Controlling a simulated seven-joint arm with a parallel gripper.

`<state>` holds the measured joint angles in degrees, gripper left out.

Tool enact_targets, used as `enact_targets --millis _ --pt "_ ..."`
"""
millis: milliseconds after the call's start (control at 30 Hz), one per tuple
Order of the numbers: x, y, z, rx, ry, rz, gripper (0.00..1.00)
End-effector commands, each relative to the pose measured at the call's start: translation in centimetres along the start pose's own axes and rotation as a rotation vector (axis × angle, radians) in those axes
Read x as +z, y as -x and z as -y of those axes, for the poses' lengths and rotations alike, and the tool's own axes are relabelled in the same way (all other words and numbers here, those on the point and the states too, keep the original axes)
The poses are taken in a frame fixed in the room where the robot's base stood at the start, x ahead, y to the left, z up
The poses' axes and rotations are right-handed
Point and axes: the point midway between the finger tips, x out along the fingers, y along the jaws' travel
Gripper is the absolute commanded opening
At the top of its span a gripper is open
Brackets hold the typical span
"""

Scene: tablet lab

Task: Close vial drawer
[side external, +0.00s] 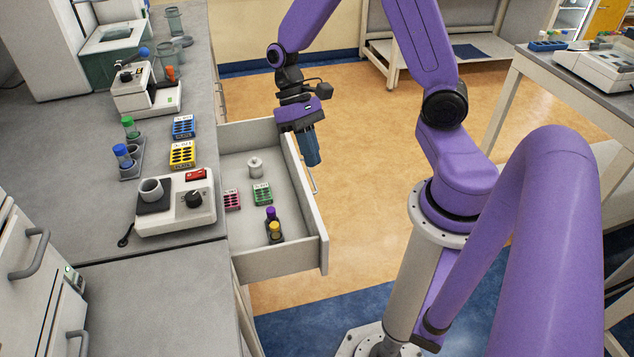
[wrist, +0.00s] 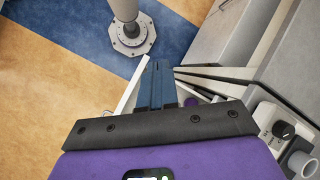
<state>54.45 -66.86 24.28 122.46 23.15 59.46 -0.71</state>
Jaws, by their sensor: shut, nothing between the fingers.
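The vial drawer (side external: 285,252) stands pulled out of the grey bench in the side view. It holds two small vial racks, a white weight-like piece and vials with purple and yellow caps. My gripper (side external: 313,163) points down at the drawer's front panel, near its far end, close to the bar handle (side external: 315,182). Whether it touches the panel or handle I cannot tell. In the wrist view my gripper's blue fingers (wrist: 156,66) are together and empty, over the drawer's white front edge (wrist: 128,105). The fingers and gripper body hide most of the drawer there.
The floor in front of the drawer is clear up to my base. Another bench (side external: 560,85) is at the right.

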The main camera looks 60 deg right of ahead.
Motion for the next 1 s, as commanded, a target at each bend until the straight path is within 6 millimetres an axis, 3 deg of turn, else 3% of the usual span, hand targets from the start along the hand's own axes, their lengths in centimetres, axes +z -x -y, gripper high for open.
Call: enact_targets --millis 200,500,800,1000 --pt "-5.5 -0.9 -5.8 -0.267 -0.376 0.088 0.0" --pt "-10.6 -3.8 -15.8 -0.695 -0.835 0.165 0.0" --pt "-12.0 -9.3 -26.2 -1.19 -1.237 0.195 0.0" --pt "-11.5 -13.2 -31.0 -1.486 -1.427 0.187 0.0"
